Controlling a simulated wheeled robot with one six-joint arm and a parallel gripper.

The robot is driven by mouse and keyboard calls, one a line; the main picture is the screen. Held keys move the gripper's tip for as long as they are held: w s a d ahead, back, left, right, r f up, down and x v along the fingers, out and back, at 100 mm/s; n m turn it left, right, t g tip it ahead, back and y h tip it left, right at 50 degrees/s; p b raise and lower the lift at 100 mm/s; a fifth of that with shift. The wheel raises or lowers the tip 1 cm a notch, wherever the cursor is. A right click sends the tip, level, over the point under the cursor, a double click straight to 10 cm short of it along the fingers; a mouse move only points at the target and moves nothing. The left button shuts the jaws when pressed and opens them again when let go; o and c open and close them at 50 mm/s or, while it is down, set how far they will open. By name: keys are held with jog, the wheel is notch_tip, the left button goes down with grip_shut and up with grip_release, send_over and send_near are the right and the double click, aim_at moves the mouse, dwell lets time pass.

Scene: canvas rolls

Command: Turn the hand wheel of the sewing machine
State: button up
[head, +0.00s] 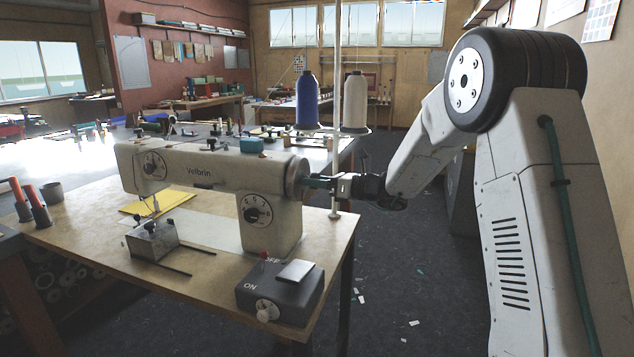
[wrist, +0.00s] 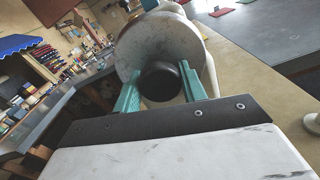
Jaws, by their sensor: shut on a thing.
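The white sewing machine (head: 215,172), marked Velbrin, stands on the wooden table. Its metal hand wheel (head: 296,176) is at the right end of the machine's arm. In the wrist view the hand wheel (wrist: 150,42) is a worn grey disc with a round black hub (wrist: 160,84) facing me. My gripper (head: 311,183) reaches in from the right, with its teal fingers at the wheel. In the wrist view the fingers stand on either side of the black hub, shut on it. The far side of the wheel is hidden.
A grey ON/OFF switch box (head: 280,292) sits at the table's front right. A blue thread cone (head: 307,100) and a white one (head: 355,102) stand behind the wheel by a pole. A yellow cloth (head: 157,200) lies under the machine. Floor right of the table is mostly clear.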

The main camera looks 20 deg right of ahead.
jog(key=o, duration=1)
jog(key=shift+a+f, duration=0.1)
jog(key=shift+a, duration=0.05)
jog(key=v, duration=0.8)
